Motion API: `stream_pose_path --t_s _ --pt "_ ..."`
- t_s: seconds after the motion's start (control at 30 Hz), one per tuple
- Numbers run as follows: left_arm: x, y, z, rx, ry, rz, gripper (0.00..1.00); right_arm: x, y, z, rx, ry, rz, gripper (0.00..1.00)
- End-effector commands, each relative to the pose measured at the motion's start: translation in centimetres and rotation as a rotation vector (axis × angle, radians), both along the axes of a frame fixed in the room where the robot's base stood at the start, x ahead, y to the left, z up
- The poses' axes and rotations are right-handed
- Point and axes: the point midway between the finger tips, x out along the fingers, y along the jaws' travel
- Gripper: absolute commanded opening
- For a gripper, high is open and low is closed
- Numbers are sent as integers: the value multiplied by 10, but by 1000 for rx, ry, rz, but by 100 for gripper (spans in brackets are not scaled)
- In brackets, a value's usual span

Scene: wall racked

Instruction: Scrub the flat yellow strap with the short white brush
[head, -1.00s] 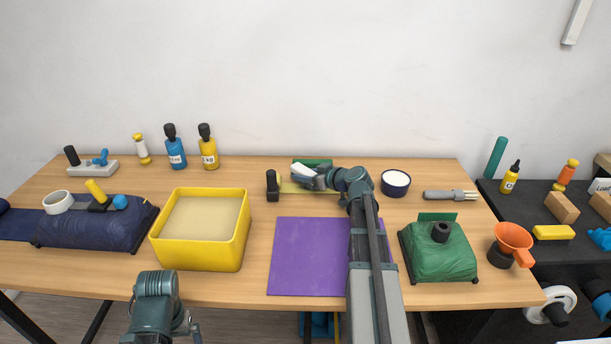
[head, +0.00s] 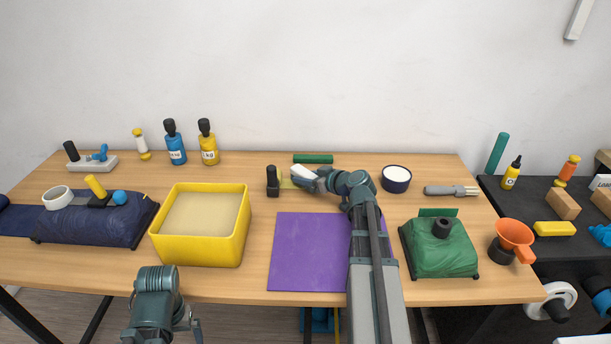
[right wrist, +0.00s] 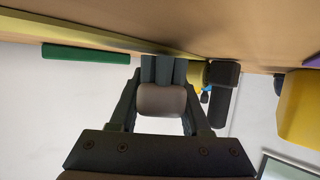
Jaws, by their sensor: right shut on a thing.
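The short white brush (head: 302,173) is held in my right gripper (head: 317,180), near the back middle of the table. In the right wrist view the brush (right wrist: 162,100) is a pale rounded block between the shut fingers. The flat yellow strap (head: 287,184) lies under and beside the brush, mostly hidden by the gripper in the head view. In the right wrist view the strap (right wrist: 60,32) runs along the tabletop close to the fingertips. I cannot tell whether the bristles touch it. My left gripper (head: 187,322) is low at the bottom edge, its jaws unclear.
A dark green bar (head: 313,158) lies behind the strap, and a black upright object (head: 272,181) stands at its left. A white-topped round bowl (head: 396,179) is to the right. A purple mat (head: 308,252) and a yellow bin (head: 241,235) are nearer.

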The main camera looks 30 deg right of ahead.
Motion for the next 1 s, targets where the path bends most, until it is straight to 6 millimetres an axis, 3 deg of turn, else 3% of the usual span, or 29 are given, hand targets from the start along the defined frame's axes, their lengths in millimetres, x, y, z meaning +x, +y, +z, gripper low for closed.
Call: stream_pose_path --t_s 0.13,0.57,0.77,1.0 --pt "0 0 -1 0 0 0 100 -8 5 -2 13 9 4 0" --pt "0 0 1 0 0 0 100 -21 -11 -1 7 11 1 0" --pt "0 0 1 0 0 0 100 -15 -15 0 6 11 1 0" --pt "0 0 3 0 0 0 100 6 -27 1 6 9 1 0"
